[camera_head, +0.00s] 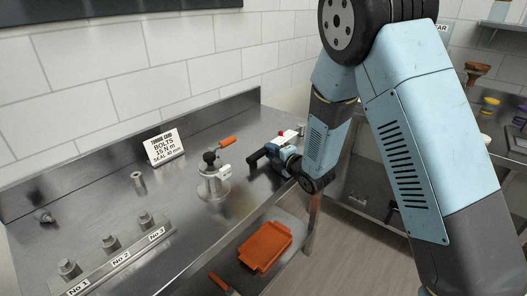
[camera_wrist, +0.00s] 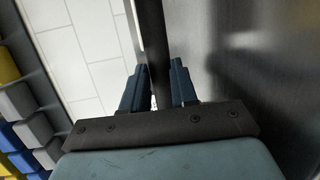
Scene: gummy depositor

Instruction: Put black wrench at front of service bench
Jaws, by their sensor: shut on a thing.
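My gripper (camera_head: 266,153) is over the right end of the steel service bench (camera_head: 195,235), low and close to its surface in the head view. In the wrist view my gripper (camera_wrist: 158,88) has its two dark blue fingers on either side of a long dark bar, which looks like the black wrench (camera_wrist: 151,35). The bar runs up out of the top of the picture. The jaws are shut on it. In the head view the wrench is hard to tell apart from the dark fingers, and I cannot tell whether it touches the bench.
A metal fitting with a black knob (camera_head: 211,180) and orange lever stands left of my gripper. A torque card (camera_head: 164,147) stands at the back. Several bolt fittings line the left, labelled No 1 to No 3. An orange tray (camera_head: 265,247) sits lower, near the front.

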